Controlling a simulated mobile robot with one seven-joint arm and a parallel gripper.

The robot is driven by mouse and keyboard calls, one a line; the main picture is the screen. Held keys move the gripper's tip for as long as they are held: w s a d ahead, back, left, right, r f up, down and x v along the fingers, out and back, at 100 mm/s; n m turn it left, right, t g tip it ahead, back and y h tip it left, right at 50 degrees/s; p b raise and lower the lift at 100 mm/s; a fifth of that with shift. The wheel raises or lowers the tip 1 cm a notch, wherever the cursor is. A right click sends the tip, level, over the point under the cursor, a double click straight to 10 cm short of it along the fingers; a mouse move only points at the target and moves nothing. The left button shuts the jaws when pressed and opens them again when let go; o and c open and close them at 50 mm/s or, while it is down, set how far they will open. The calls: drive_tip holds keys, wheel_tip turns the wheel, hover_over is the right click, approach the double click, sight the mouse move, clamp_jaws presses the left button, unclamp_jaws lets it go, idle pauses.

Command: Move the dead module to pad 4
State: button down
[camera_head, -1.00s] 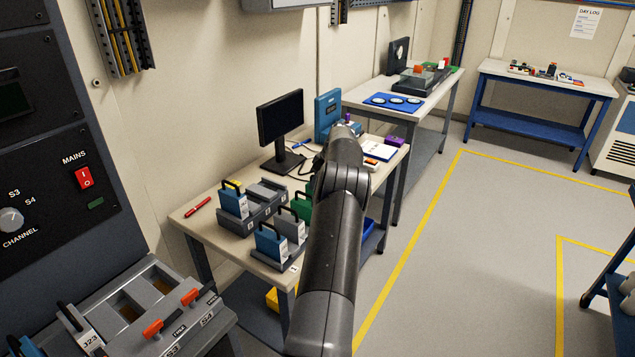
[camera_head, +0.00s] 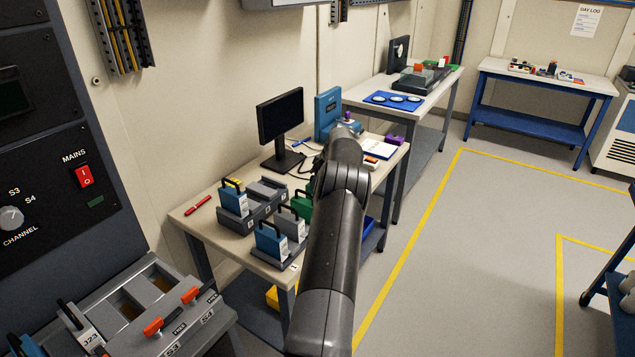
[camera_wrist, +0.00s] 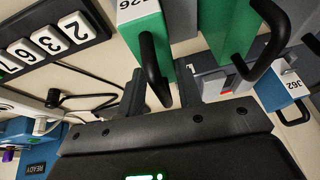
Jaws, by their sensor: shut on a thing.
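In the wrist view a green module (camera_wrist: 138,38) with a black loop handle and a white label ending in 26 stands by my gripper (camera_wrist: 161,88). The handle is between my two fingers, and they are shut on it. A second green module (camera_wrist: 236,32) with a similar handle is to its right. In the head view my arm hides the gripper, and only part of a green module (camera_head: 303,204) shows beside it. I cannot tell by looks which module is dead. No pad reading 4 can be made out; the tags on the grey holders are too small.
A blue module (camera_head: 233,200) sits in the grey rack (camera_head: 258,212). Another blue module (camera_head: 270,241) and a grey module (camera_head: 290,224) stand nearer the bench front. A monitor (camera_head: 280,118) stands behind.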

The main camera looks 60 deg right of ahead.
drive_tip(key=c, duration=0.9)
unclamp_jaws()
drive_tip(key=shift+c, duration=0.2)
drive_tip(key=v, duration=1)
drive_tip(key=shift+r, duration=0.35)
